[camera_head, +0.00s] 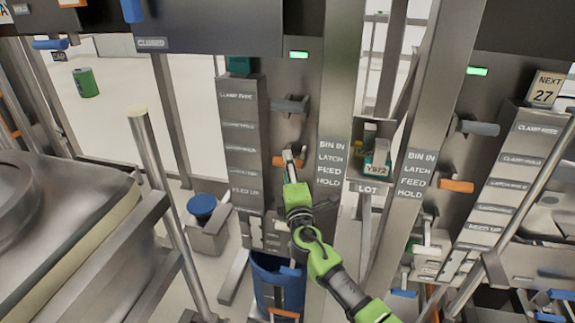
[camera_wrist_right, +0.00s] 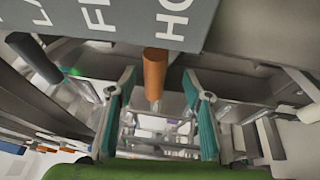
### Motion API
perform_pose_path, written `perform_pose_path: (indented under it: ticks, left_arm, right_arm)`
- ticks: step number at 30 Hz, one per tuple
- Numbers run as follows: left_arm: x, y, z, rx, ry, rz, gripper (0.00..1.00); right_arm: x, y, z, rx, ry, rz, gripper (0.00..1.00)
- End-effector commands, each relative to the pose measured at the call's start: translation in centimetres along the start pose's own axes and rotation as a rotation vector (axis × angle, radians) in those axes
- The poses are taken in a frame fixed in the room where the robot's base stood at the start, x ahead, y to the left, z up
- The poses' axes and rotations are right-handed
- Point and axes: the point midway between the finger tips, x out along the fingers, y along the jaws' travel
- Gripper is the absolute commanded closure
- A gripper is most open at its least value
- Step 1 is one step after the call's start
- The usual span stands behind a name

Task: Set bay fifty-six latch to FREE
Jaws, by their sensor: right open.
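My right gripper (camera_head: 289,168) reaches up to the middle panel, close to an orange handle (camera_head: 279,161) beside the "BIN IN / LATCH / FEED / HOLD" label (camera_head: 331,164). In the right wrist view an orange handle (camera_wrist_right: 155,72) hangs from the label plate between the two teal fingers of the open gripper (camera_wrist_right: 160,112), with gaps on both sides. A grey handle (camera_head: 290,106) sits above on the same panel. I cannot read a bay number fifty-six or the word FREE anywhere. My left gripper is not in view.
The right-hand panel carries another grey handle (camera_head: 478,128) and orange handle (camera_head: 456,186), with a "NEXT 27" sign (camera_head: 546,90). A lot box (camera_head: 369,173) stands between the panels. A blue bin (camera_head: 268,275) is below. A slanted metal post (camera_head: 160,190) stands left.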

Motion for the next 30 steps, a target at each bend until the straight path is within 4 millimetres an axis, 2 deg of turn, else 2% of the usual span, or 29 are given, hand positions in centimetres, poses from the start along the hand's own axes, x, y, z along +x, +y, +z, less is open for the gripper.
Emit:
perform_pose_path:
  ticks: [6,14,15,20,30]
  left_arm:
    - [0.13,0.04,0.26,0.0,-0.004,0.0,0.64]
    - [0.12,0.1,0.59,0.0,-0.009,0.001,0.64]
    - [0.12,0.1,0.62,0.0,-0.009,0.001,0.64]
    - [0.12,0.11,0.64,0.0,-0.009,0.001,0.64]
    - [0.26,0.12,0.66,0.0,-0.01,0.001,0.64]
  right_arm:
    - [1.34,0.0,0.01,0.0,0.0,0.0,0.54]
    - [1.43,-0.03,0.01,0.0,0.0,-0.001,0.54]
    - [1.43,-0.02,0.01,0.0,0.0,-0.001,0.57]
    - [1.43,-0.02,0.01,0.0,0.0,-0.001,0.98]
    - [1.5,0.18,0.09,-0.004,-0.001,0.005,1.0]
